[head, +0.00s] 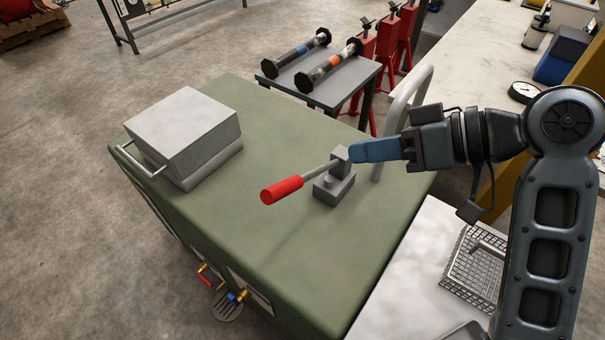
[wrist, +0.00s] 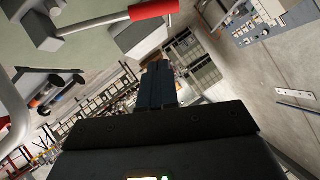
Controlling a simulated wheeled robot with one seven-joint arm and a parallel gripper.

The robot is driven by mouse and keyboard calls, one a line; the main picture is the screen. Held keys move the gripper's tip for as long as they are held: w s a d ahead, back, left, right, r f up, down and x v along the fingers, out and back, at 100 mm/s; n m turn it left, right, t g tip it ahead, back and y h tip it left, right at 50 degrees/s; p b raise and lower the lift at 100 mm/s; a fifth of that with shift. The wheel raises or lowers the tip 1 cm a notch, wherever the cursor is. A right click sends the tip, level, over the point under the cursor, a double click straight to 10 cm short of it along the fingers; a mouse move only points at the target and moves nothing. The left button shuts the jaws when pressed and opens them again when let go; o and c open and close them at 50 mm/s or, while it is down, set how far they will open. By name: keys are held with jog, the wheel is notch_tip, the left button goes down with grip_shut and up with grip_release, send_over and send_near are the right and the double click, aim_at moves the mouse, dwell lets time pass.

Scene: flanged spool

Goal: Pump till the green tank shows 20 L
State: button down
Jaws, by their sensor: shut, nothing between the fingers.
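The green tank (head: 255,235) fills the middle of the head view. A hand pump (head: 333,186) stands on its top, with a grey lever ending in a red grip (head: 281,190) that points left and slightly down. In the wrist view the red grip (wrist: 153,9) is at the top, beyond my fingers. My gripper (head: 355,151) is shut with blue fingers, its tips by the upper part of the pump; I cannot tell whether they touch it. The shut fingers (wrist: 157,82) also show in the wrist view. No litre reading can be made out.
A grey box (head: 185,130) with a bar handle sits on the tank's far left. A bent grey pipe (head: 400,110) rises behind the pump. Small red and blue valves (head: 237,297) are on the front. A side table (head: 325,92) with two spools stands behind.

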jog(key=s+f+p+x, duration=0.2)
jog(key=x, duration=1)
jog(key=shift+w+d+f, duration=0.1)
jog(key=shift+f, duration=0.1)
